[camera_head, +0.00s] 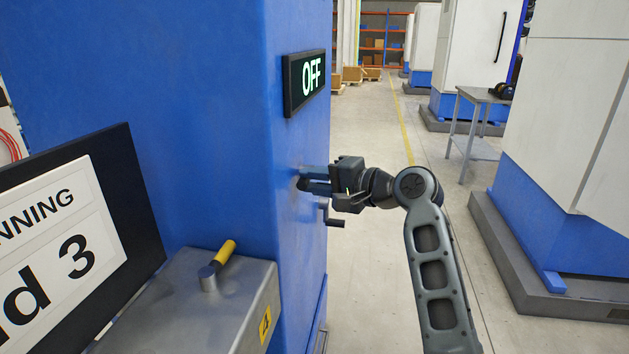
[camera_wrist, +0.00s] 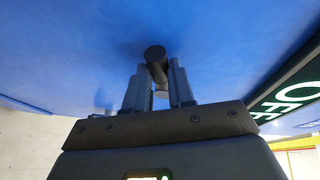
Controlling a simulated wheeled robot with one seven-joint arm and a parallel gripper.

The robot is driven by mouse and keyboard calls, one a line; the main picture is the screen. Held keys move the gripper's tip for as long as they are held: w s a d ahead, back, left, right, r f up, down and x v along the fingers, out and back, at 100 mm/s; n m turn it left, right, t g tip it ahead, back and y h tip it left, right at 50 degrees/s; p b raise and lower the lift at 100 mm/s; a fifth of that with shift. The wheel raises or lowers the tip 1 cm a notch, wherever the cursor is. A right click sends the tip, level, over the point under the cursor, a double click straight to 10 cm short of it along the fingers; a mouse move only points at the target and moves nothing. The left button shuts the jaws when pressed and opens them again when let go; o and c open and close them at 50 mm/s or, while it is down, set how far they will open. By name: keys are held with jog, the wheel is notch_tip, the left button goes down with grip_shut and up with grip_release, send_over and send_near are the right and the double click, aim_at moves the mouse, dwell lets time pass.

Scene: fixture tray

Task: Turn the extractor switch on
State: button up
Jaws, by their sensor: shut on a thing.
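The extractor switch is a dark round knob on the blue cabinet side; it shows between my fingers in the wrist view (camera_wrist: 154,54). My gripper (camera_head: 313,180) reaches the cabinet from the right in the head view, below the sign. Its two fingers (camera_wrist: 160,80) are shut on the switch, one on each side. The fingers hide part of the switch in the head view. The black sign (camera_head: 308,81) on the cabinet reads OFF in lit letters; it also shows at the right in the wrist view (camera_wrist: 288,100).
A dark crank-like handle (camera_head: 333,222) sticks out just below my gripper. A grey metal box (camera_head: 240,290) with a yellow-gripped lever (camera_head: 224,253) stands at the lower left, beside a large display (camera_head: 75,240). The aisle floor (camera_head: 385,130) is open. A grey table (camera_head: 480,97) stands farther back.

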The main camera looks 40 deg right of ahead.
grip_shut()
jog(key=shift+f, duration=0.15)
jog(key=w+d+f+n+t+y+b, duration=0.1)
jog(key=n+b, duration=0.8)
jog(key=b, duration=1)
jog(key=w+d+f+n+t+y+b, duration=0.1)
jog(key=d+f+n+t+y+b, duration=0.1)
jog(key=n+b, duration=0.8)
notch_tip(320, 180, down, 2)
jog(key=t+y+b, duration=0.1)
jog(key=y+b, duration=0.1)
jog(key=b, duration=0.7)
jog(key=shift+w+d+f+t+y, duration=0.25)
jog(key=shift+w+d+t+y, duration=0.1)
jog(key=shift+d+t+y, duration=0.05)
jog(key=shift+r+n, duration=0.1)
jog(key=shift+n, duration=0.3)
